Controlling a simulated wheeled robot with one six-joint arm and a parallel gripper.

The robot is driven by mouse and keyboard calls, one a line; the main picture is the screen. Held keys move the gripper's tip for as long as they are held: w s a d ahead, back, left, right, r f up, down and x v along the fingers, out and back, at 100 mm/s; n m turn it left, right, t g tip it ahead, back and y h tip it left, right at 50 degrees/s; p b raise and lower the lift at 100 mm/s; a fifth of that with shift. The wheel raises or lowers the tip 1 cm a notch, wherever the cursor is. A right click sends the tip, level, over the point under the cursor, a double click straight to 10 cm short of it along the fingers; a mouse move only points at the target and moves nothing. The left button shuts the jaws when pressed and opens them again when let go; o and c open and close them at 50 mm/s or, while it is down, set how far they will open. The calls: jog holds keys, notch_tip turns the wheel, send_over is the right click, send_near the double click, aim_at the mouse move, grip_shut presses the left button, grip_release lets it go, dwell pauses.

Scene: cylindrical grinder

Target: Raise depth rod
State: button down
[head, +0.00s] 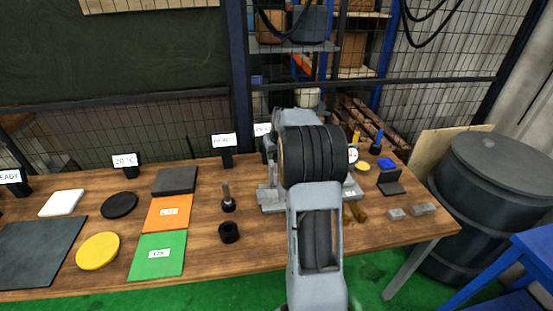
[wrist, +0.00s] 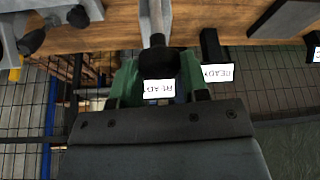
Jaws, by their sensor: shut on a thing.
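My gripper (wrist: 158,74) shows in the wrist view, with a green finger on either side of a dark knob (wrist: 155,60). It is shut on this knob, which sits at the end of a pale upright rod, seemingly the depth rod (wrist: 155,18). The rod runs out of the top of the wrist view, so its far end is hidden. In the head view my own arm covers the gripper and the rod. Part of a grey metal base (head: 270,200) shows beside the arm on the wooden bench (head: 200,262).
Several labelled signs stand along the bench's back edge, one (head: 223,142) left of my arm. A dark post piece (head: 228,204) and a black ring (head: 229,233) stand left of it. Small grey blocks (head: 397,214) lie right. A dark barrel (head: 490,200) stands beyond the bench's right end.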

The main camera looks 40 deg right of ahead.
jog(key=shift+r, duration=0.45)
jog(key=c, duration=1.1)
grip_release()
jog(key=o, duration=0.5)
jog(key=b+v, duration=0.2)
jog(key=v, duration=1.1)
jog(key=shift+s+a+r, duration=0.1)
jog(key=shift+s+r, duration=0.2)
